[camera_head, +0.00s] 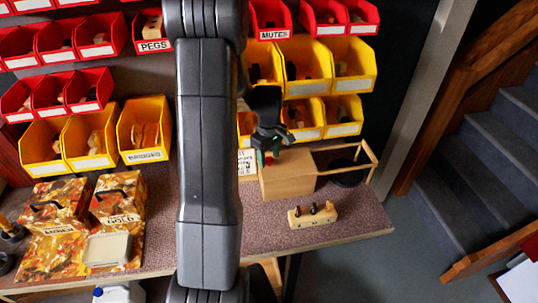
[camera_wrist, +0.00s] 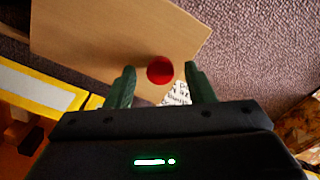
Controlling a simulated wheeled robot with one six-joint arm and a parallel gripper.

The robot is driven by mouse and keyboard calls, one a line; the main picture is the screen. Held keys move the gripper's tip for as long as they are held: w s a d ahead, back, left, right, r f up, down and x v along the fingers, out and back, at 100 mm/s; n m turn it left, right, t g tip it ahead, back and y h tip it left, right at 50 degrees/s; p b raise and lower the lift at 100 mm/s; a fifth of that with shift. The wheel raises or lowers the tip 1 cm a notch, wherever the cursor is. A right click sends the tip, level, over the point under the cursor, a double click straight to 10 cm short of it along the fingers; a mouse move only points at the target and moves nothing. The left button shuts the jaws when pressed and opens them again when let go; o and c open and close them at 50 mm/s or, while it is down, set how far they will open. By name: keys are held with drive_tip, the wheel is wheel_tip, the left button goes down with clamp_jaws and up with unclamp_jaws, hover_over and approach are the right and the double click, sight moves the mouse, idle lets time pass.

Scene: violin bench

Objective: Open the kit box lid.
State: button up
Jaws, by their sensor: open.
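A plain light-wood box, which I take to be the kit box (camera_head: 287,183), stands on the bench right of my arm. Its flat wooden top appears closed. In the wrist view a broad wooden panel (camera_wrist: 105,32) fills the upper left, and a round red knob (camera_wrist: 160,70) shows at its lower edge. My gripper (camera_head: 268,150) is just above the box's left back corner. In the wrist view my gripper (camera_wrist: 159,76) has its two green fingers apart, with the red knob in the gap and space on both sides. I cannot tell whether the knob is fixed to the panel.
A thin wooden rail frame (camera_head: 345,148) and a black round dish (camera_head: 350,177) are right of the box. A small wooden block with pegs (camera_head: 312,217) lies in front. Yellow bins (camera_head: 343,115) stand close behind. Patterned cases (camera_head: 118,196) are at the left.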

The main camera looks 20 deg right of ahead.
drive_tip(key=shift+c, duration=0.2)
clamp_jaws()
drive_tip(key=s+d, duration=0.4)
drive_tip(key=d, duration=1.4)
drive_tip(key=shift+s+b, duration=0.2)
drive_tip(key=shift+b, duration=0.15)
drive_tip(key=shift+d, duration=0.1)
drive_tip(key=shift+o, duration=0.2)
unclamp_jaws()
drive_tip(key=shift+r, duration=0.1)
wheel_tip(320, 180, up, 14)
drive_tip(key=b, duration=0.1)
drive_tip(key=shift+b, duration=0.3)
